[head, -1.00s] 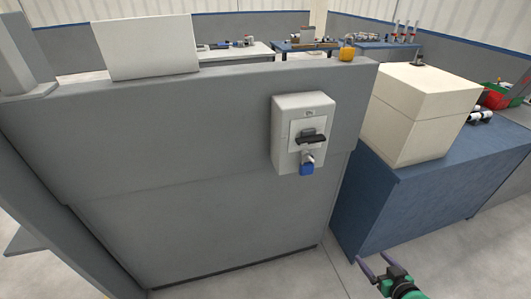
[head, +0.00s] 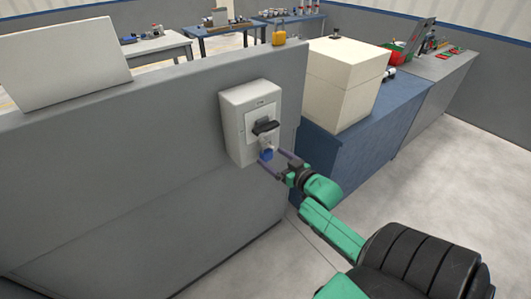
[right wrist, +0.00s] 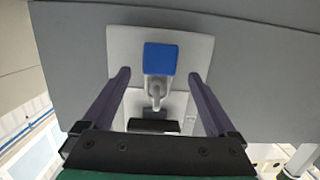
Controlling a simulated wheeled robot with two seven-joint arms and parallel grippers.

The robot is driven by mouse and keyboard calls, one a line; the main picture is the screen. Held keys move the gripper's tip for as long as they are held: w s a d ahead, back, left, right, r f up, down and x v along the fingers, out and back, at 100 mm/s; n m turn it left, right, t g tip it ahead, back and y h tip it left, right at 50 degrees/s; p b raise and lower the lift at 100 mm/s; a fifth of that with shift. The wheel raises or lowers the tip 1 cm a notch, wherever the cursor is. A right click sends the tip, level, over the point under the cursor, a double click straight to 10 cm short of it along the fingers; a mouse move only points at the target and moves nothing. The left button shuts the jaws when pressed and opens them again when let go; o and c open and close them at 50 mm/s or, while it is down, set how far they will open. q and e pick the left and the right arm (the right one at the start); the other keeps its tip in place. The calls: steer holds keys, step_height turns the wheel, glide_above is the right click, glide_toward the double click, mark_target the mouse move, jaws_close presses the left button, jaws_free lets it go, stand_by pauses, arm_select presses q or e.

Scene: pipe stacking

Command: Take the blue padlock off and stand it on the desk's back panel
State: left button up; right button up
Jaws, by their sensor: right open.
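The blue padlock (head: 266,155) hangs by its shackle below the dark handle (head: 265,128) of a white switch box (head: 238,150) on the grey desk's back panel (head: 180,130). In the right wrist view the blue padlock (right wrist: 160,58) sits between the fingers, with clear gaps on both sides. My right gripper (head: 273,158) is open around the padlock's sides, close to the box, and not closed on it. It also shows in the right wrist view (right wrist: 158,85). Part of the padlock is hidden by a finger in the head view. My left gripper is not in view.
A yellow padlock (head: 279,35) stands on top of the panel, right of the box. A white panel (head: 62,62) stands on the left of that top edge. A cream box (head: 340,85) sits on a blue bench (head: 365,130) at the right. The panel top between them has free room.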

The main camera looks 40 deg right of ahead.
mark_target(269, 154)
steer(key=shift+w+d+f, duration=0.1)
steer(key=shift+w+f, duration=0.05)
steer(key=shift+w, duration=0.6)
steer(key=shift+w+f, duration=0.15)
steer(key=shift+w, duration=0.6)
steer(key=shift+s, duration=0.1)
jaws_close()
steer(key=shift+r, duration=0.1)
